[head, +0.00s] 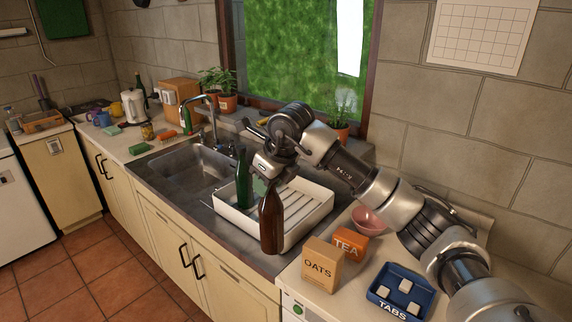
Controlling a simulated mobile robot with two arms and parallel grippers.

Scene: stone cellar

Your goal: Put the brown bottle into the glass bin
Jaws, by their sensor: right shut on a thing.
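The brown bottle (271,222) hangs upright in my right gripper (272,176), which is shut on its neck. The bottle is in front of the white dish rack (228,217) and covers part of its front corner; I cannot tell how far it is from the rack. I see no bin marked for glass in this view. My left gripper is not in view.
The metal sink (190,168) is to the left. An oats box (322,265), a tea box (350,245), a pink bowl (369,219) and a blue tabs tray (401,291) stand on the right counter.

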